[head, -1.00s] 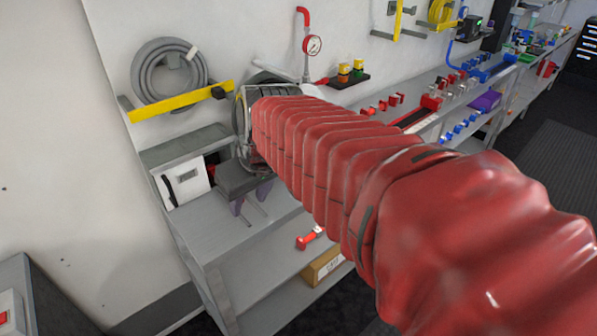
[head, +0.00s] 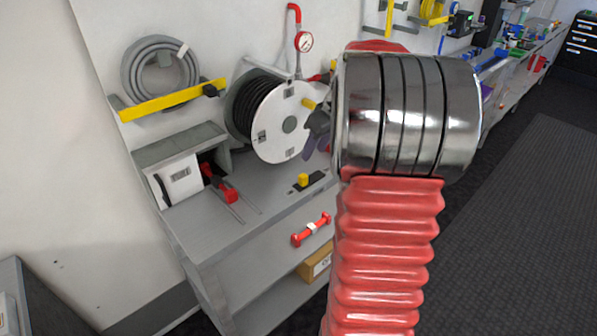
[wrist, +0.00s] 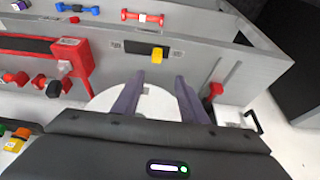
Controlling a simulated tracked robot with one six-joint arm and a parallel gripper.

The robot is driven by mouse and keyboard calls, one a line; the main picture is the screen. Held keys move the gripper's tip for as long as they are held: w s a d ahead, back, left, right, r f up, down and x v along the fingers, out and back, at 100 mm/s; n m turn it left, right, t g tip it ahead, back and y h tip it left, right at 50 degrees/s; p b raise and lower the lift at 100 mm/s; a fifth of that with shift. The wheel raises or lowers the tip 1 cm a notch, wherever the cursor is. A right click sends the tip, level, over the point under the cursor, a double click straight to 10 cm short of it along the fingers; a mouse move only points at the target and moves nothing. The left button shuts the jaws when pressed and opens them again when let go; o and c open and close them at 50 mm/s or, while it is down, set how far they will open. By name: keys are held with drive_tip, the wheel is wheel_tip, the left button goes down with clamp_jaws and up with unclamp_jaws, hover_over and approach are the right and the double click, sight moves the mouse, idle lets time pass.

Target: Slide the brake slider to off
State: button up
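The brake slider appears to be the yellow knob (head: 303,181) on a short black plate on the grey bench, in front of the hose reel (head: 287,125). The knob also shows in the wrist view (wrist: 157,53), with small labels near both plate ends, too small to read. My gripper (wrist: 160,78) is open and empty, its two purple fingers apart. The fingers point toward the knob in the wrist view, with a gap between. In the head view my gripper is mostly hidden behind my arm, at the reel's right side.
A white box (head: 178,180) and a red handle (head: 228,194) on rails stand left of the reel. A red gauge pipe (head: 295,25) rises behind the reel. The floor at right is clear.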

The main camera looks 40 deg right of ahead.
sight(303, 176)
drive_tip(key=shift+d+f, duration=0.2)
drive_tip(key=shift+d, duration=0.3)
drive_tip(key=shift+f, duration=0.1)
drive_tip(key=x, duration=1.3)
drive_tip(key=shift+w+f, duration=0.15)
drive_tip(key=shift+f, duration=0.05)
clamp_jaws()
